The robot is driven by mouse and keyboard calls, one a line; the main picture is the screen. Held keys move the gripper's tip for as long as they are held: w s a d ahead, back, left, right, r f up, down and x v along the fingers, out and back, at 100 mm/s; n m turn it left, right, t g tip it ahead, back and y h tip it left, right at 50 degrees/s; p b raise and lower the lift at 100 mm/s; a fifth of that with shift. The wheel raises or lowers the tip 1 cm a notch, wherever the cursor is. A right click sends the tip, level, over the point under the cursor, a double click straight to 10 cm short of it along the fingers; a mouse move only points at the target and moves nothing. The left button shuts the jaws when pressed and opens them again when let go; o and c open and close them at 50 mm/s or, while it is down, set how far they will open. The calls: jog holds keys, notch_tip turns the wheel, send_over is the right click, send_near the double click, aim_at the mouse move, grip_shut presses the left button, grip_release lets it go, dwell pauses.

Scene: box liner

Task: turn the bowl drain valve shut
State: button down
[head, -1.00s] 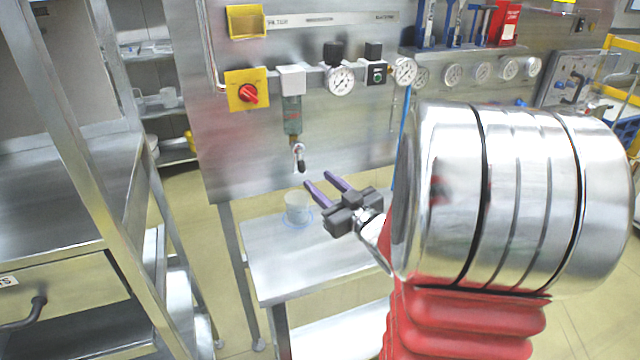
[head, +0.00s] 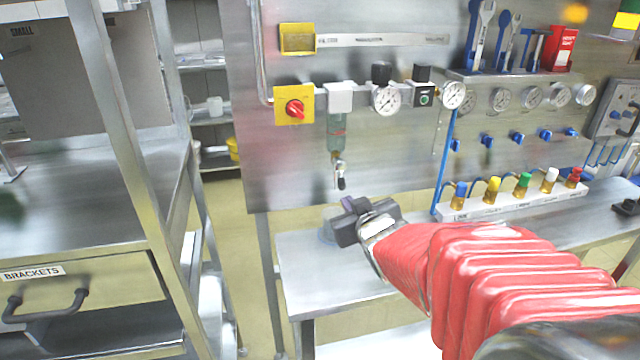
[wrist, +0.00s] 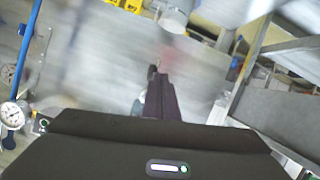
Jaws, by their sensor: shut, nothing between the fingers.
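The filter bowl (head: 337,135) hangs under its white head on the steel panel in the head view. The drain valve (head: 340,170) sits at its lower end, with a short black lever hanging down and slightly right. My gripper (head: 349,203) is shut and empty, just below the valve in the picture. Its fingers are mostly hidden behind its dark body. In the wrist view the shut fingers (wrist: 160,90) point away from the camera. A small dark shape shows beside their tips, too blurred to name. I cannot tell whether the fingers touch the valve.
A red knob (head: 295,108) and pressure gauge (head: 386,99) flank the filter. A blue hose (head: 447,150) runs down at right. A drawer cabinet (head: 85,280) stands left.

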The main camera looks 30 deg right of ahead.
jog(key=s+a+f+g+y, duration=0.1)
jog(key=s+a+g+y, duration=0.2)
jog(key=s+a, duration=1.7)
jog(key=g, duration=0.4)
jog(key=shift+f+g+y, duration=0.4)
jog(key=shift+a, duration=0.1)
